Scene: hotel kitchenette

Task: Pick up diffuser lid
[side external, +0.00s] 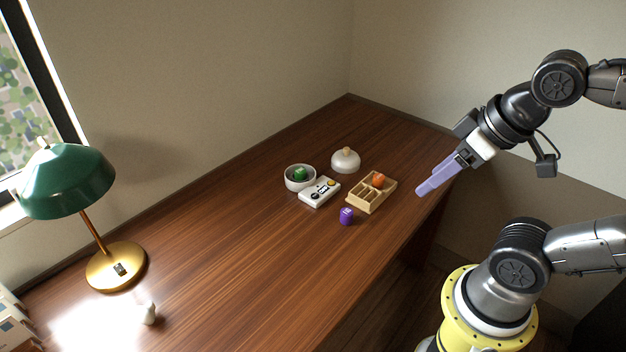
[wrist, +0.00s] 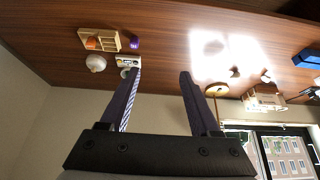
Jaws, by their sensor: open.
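The diffuser lid looks to be the pale dome with a wooden knob (side external: 345,161). It sits on the wooden desk behind the compartment box, and it also shows in the wrist view (wrist: 96,64), left of the fingers. My gripper (side external: 425,190) is open and empty, with purple fingers. It is raised near the desk's right edge, well apart from the lid. In the wrist view the gripper fingers (wrist: 161,72) are spread with nothing between them.
Near the lid are a white bowl (side external: 290,184) holding a green object (side external: 299,174), a white control box (side external: 319,193), a wooden compartment box (side external: 362,206) with an orange object (side external: 378,180), and a purple die (side external: 346,216). A green lamp (side external: 66,180) stands left. The desk's middle is clear.

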